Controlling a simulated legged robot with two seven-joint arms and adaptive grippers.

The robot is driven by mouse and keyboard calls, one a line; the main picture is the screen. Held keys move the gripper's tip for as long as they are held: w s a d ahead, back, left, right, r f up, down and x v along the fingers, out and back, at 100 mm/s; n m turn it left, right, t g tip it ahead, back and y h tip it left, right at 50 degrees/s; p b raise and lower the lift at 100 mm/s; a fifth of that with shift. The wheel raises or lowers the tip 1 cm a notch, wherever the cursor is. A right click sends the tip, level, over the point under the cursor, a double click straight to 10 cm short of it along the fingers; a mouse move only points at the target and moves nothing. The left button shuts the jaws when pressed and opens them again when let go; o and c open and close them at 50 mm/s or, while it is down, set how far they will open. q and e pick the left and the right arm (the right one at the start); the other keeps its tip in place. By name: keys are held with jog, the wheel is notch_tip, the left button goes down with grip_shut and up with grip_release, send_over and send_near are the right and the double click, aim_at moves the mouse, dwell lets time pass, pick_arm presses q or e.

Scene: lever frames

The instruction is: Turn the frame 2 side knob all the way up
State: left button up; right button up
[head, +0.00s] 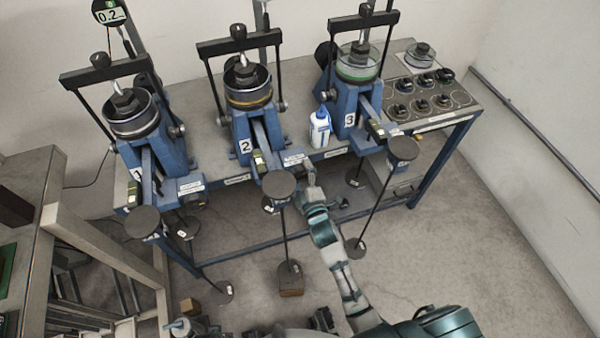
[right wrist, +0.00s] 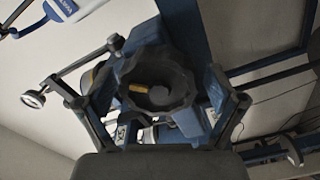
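Lever frame 2 (head: 245,125) stands in the middle of the bench, blue with a "2" label. Its side knob is hard to make out in the head view, where my right gripper (head: 310,180) covers that spot. In the right wrist view a dark, scalloped knob (right wrist: 155,95) with a yellow mark faces me. My right gripper's fingers (right wrist: 160,82) stand open on either side of it, with narrow gaps seeming to show; contact cannot be told. Dark parts at the bottom edge of the head view may be my left gripper (head: 321,319); its fingers are unclear.
Frame 1 (head: 155,145) and frame 3 (head: 350,100) flank frame 2 on the bench. A blue-white bottle (head: 320,128) stands between frames 2 and 3. A wooden rack (head: 90,235) stands at left. Floor at right is clear.

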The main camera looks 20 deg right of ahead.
jog(key=shift+s+p, duration=0.3)
jog(key=shift+s, duration=0.2)
jog(key=s+p, duration=0.2)
jog(key=s, duration=0.2)
jog(key=shift+s+r, duration=0.1)
jog(key=shift+s, duration=0.5)
